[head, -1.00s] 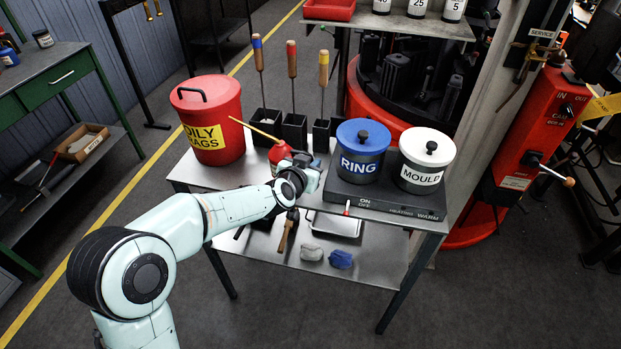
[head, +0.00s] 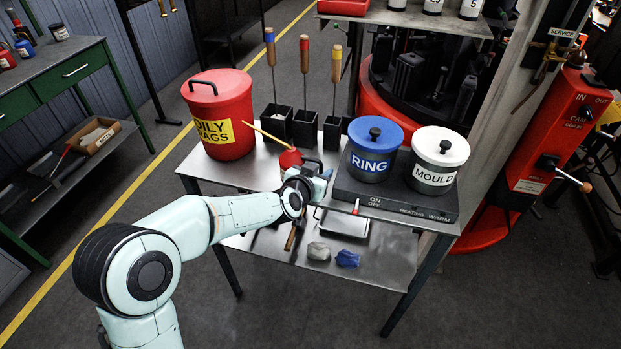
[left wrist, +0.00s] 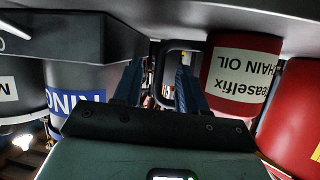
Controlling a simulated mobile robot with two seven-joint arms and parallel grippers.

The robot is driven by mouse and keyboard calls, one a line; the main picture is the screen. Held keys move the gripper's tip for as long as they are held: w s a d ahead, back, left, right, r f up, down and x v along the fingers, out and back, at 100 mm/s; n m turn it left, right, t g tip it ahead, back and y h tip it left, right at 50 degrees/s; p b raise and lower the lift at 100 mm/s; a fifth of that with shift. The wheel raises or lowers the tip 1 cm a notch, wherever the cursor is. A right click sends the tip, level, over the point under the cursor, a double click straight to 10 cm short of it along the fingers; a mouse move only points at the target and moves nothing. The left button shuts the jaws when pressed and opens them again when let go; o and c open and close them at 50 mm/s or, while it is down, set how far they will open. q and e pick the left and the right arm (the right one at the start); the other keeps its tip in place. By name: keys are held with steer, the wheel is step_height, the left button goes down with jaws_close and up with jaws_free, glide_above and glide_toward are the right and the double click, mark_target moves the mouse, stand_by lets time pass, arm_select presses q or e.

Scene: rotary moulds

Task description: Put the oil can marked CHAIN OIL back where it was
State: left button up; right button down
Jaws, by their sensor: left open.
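The red oil can (head: 291,157), with a long pale spout pointing up and left, stands on the steel bench top (head: 232,177). My left gripper (head: 312,172) is at its right side and partly hides it. In the left wrist view, which is upside down, the can (left wrist: 232,68) shows a white label reading CHAIN OIL. Its black loop handle (left wrist: 168,46) reaches between the two fingers of my left gripper (left wrist: 158,75). The fingers are apart, with gaps showing beside the handle; any contact is unclear. My right gripper is not in view.
A red oily-rags bin (head: 220,95) stands left of the can. Black holders (head: 305,127) with upright tools are behind it. The RING pot (head: 372,160) and MOULD pot (head: 434,172) stand on a dark hot plate (head: 395,198) to the right. Bare bench lies in front of the bin.

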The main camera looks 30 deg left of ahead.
arm_select(q)
steer(key=a+v, duration=0.1)
steer(key=v, duration=1)
steer(key=s+d+f+g+h, duration=0.1)
steer(key=s+d+f+g, duration=0.1)
steer(key=f, duration=0.8)
steer(key=s+d+f+n+g+h, duration=0.1)
steer(key=s+d+f+g, duration=0.2)
steer(key=f, duration=0.6)
steer(key=s+d+f+g, duration=0.2)
steer(key=f, duration=0.8)
steer(key=s+d+f+n+g+h, duration=0.1)
steer(key=s+d+f+g, duration=0.2)
steer(key=s+f, duration=0.5)
steer(key=s+d+f+n+g+h, duration=0.1)
steer(key=s+d+f+g, duration=0.3)
steer(key=s+f, duration=0.5)
steer(key=s+d+h+p, duration=0.1)
steer(key=s+d, duration=0.1)
steer(key=s, duration=0.5)
steer(key=shift+n, duration=0.4)
steer(key=shift+r, duration=0.1)
